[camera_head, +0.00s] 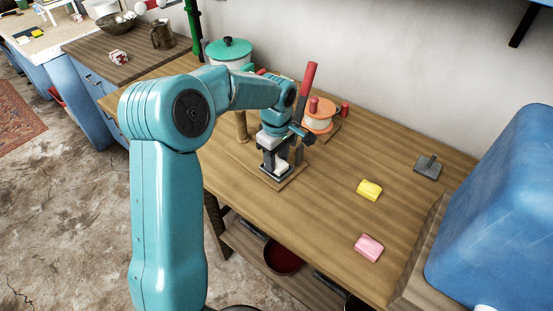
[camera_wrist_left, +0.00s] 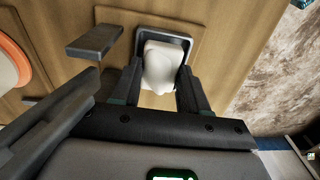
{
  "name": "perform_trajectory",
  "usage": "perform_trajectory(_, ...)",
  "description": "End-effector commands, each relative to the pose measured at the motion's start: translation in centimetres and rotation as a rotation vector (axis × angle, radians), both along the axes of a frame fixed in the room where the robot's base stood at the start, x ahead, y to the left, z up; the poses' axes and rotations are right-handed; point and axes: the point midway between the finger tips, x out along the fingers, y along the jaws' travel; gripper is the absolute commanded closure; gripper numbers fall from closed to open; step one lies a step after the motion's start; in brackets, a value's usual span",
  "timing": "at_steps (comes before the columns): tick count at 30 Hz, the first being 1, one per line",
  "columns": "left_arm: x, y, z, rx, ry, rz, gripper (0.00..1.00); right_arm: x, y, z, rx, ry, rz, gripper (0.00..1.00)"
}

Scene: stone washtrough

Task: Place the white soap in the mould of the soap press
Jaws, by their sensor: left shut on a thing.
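The white soap (camera_wrist_left: 158,66) is between the two fingers of my left gripper (camera_wrist_left: 160,84), which is shut on it. In the wrist view the soap overlaps the dark-rimmed square mould (camera_wrist_left: 181,40) of the soap press. In the head view the white soap (camera_head: 282,167) shows low at the press, at the mould, below my left gripper (camera_head: 278,160). I cannot tell whether it rests on the mould floor. The soap press has a wooden base (camera_head: 289,183) and a lever with a red handle (camera_head: 309,80). My arm hides part of it. My right gripper is not in view.
A yellow soap (camera_head: 369,190) and a pink soap (camera_head: 369,248) lie on the wooden table (camera_head: 325,205) to the right. A grey stamp-like piece (camera_head: 428,168) lies farther right, near a blue container (camera_head: 500,215). An orange-and-white spool (camera_head: 318,118) stands behind the press.

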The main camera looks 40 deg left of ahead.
Motion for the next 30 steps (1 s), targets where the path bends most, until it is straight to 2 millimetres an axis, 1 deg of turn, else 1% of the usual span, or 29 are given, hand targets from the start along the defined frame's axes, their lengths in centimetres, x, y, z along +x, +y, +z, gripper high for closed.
perform_trajectory(2,0.0,0.0,-0.6,0.000,0.000,0.001,0.87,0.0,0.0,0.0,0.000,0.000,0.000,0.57)
perform_trajectory(10,0.0,0.0,-0.7,0.001,-0.001,0.001,0.87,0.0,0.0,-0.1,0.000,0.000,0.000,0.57)
perform_trajectory(21,-0.1,-0.1,-2.1,-0.001,0.003,0.000,0.87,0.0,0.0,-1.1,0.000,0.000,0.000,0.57)
perform_trajectory(24,-0.1,-0.1,-2.2,-0.003,0.007,-0.001,0.87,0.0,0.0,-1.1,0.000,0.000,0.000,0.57)
perform_trajectory(25,-0.2,-0.1,-2.3,-0.003,0.008,-0.001,0.50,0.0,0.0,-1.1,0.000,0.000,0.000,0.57)
perform_trajectory(26,-0.2,-0.1,-2.3,-0.004,0.008,-0.001,0.40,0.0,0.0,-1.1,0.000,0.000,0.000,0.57)
perform_trajectory(27,-0.2,-0.1,-2.3,-0.004,0.010,-0.001,0.31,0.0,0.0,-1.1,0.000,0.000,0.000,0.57)
perform_trajectory(30,-0.3,-0.1,-2.4,-0.004,0.012,0.000,0.31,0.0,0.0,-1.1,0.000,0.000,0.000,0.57)
